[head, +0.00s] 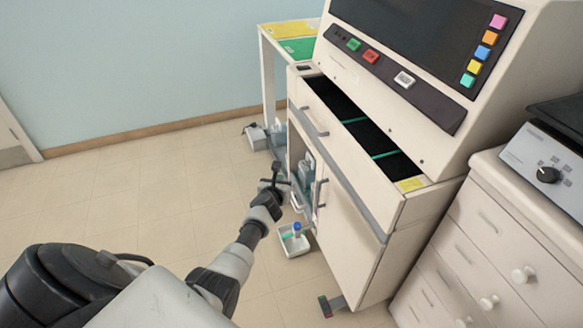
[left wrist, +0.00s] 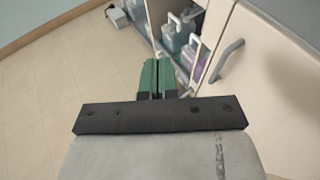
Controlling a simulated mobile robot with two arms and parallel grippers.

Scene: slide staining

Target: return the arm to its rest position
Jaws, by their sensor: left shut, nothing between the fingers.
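My left arm reaches in from the bottom left of the head view, and its gripper (head: 272,178) is in front of the staining machine's cabinet. In the left wrist view the two green fingers (left wrist: 157,78) are together, with nothing between them. The gripper is apart from the open cabinet compartment (left wrist: 185,35) beyond it. My right gripper is in neither view.
The staining machine (head: 365,170) has an open top drawer (head: 350,120). A small white tray (head: 296,246) with a blue-capped item is on the floor by the cabinet. A drawer unit (head: 480,240) stands at right. The floor (head: 130,190) at left is clear.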

